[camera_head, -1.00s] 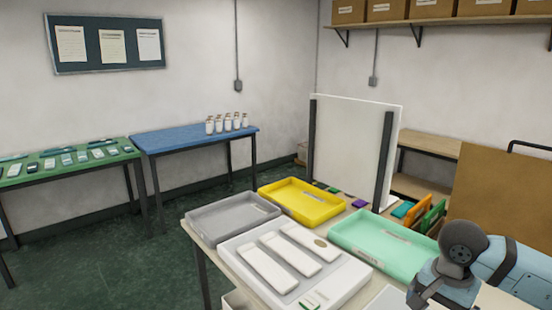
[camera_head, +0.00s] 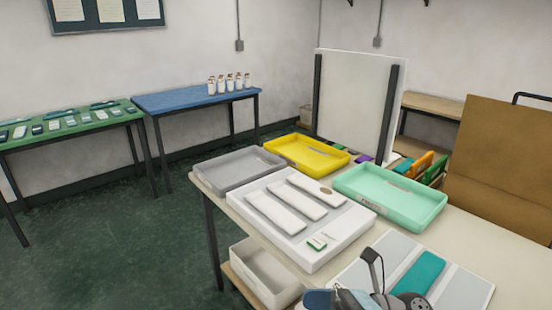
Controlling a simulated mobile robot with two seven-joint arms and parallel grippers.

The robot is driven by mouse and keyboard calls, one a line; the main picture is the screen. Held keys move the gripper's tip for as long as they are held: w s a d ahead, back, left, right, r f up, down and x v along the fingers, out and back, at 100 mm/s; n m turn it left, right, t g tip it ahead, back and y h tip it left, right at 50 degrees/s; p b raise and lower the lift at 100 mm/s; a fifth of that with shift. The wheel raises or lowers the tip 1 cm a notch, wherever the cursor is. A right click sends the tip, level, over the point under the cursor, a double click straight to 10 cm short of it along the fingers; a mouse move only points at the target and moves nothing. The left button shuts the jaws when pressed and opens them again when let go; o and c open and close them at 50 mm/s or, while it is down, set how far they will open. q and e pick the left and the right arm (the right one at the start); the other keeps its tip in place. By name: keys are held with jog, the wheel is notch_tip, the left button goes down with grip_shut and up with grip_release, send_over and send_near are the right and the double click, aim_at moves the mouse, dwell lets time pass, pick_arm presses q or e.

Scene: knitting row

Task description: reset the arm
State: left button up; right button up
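Part of one of my arms, most likely the right, shows at the bottom edge, grey and blue with a dark bent piece. I take this end as my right gripper (camera_head: 374,280); its fingertips are not clear, so I cannot tell if it is open or shut. It appears in front of a pale panelled board (camera_head: 462,290) with a teal strip (camera_head: 418,273) on the table. My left gripper is out of view.
Grey (camera_head: 238,168), yellow (camera_head: 306,154) and mint (camera_head: 391,196) trays stand behind the holder on the table. An upright white panel (camera_head: 353,105) rises behind them. A pale bin (camera_head: 264,274) sits below the table's left edge. The table's right side (camera_head: 500,250) is clear.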

jog(key=w+d+f+m+t+h+b, duration=0.1)
jog(key=d+f+m+t+h, duration=0.2)
jog(key=m+t, duration=0.5)
jog(key=w+d+f+m+t+h+b, duration=0.1)
jog(key=f+m+t+h, duration=0.35)
jog(key=m, duration=0.75)
jog(key=w+d+f+m+t+h+b, duration=0.15)
jog(key=f+m+t, duration=0.4)
jog(key=m, duration=0.55)
jog(key=s+d+f+m+g+h+b, duration=0.1)
jog(key=s+d+f+m+g+h, duration=0.25)
jog(key=s+f+m, duration=0.5)
jog(key=s+d+f+m+g+h+b, duration=0.15)
jog(key=s+f+m+g+h, duration=0.3)
jog(key=f, duration=0.65)
notch_tip(320, 180, up, 14)
jog(key=d+t+y+p, duration=0.1)
jog(key=d+p, duration=0.1)
jog(key=p, duration=1.6)
jog(key=shift+s+r+m, duration=0.2)
jog(key=shift+s+m, duration=0.1)
